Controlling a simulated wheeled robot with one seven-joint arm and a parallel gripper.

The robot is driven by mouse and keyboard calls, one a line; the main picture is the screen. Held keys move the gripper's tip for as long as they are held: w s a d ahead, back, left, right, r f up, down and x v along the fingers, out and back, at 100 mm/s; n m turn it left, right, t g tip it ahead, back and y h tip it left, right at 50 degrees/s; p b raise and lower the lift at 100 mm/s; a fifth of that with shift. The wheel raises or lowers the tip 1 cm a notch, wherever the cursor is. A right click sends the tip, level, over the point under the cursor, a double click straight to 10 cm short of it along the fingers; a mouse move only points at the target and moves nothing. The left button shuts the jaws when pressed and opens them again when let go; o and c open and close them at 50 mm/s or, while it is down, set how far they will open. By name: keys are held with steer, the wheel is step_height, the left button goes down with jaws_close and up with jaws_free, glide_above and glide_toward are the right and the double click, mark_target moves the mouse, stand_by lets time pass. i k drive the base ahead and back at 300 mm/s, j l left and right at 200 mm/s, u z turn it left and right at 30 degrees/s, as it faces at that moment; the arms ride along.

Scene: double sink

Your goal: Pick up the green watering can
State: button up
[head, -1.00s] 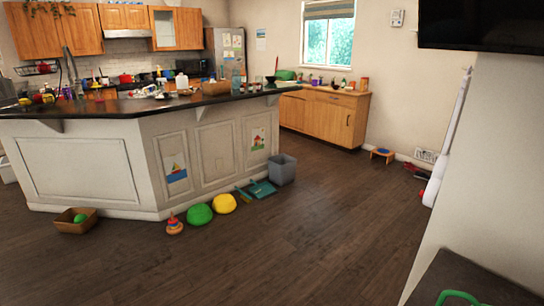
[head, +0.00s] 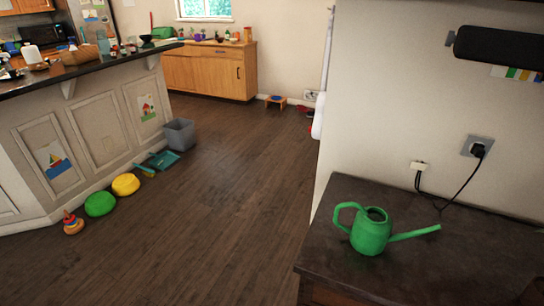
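The green watering can (head: 369,236) stands upright on a dark-topped cabinet (head: 330,253) at the lower right of the head view. Its handle loop is on the left and its long spout points right. Its top opening faces up, and nothing touches it apart from the cabinet top.
A wall (head: 400,120) with a plugged-in outlet (head: 478,147) and dark cables rises behind the cabinet. A kitchen island (head: 90,140) is at the left. The middle floor is clear.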

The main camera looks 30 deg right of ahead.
mark_target(369, 233)
steer(key=i+j+z, duration=0.1)
steer(key=z, duration=0.4)
steer(key=i+j+z, duration=0.2)
steer(key=j, duration=0.15)
steer(key=i+j+z, duration=0.25)
steer(key=j, duration=0.15)
steer(key=j+z, duration=0.2)
steer(key=j, duration=0.2)
steer(key=i+j, duration=0.1)
steer(key=j, duration=0.4)
steer(key=i+j, duration=0.15)
steer(key=j, duration=0.35)
steer(key=i+j+z, duration=0.1)
steer(key=j, duration=0.4)
steer(key=i+j, duration=0.1)
steer(key=j, duration=0.4)
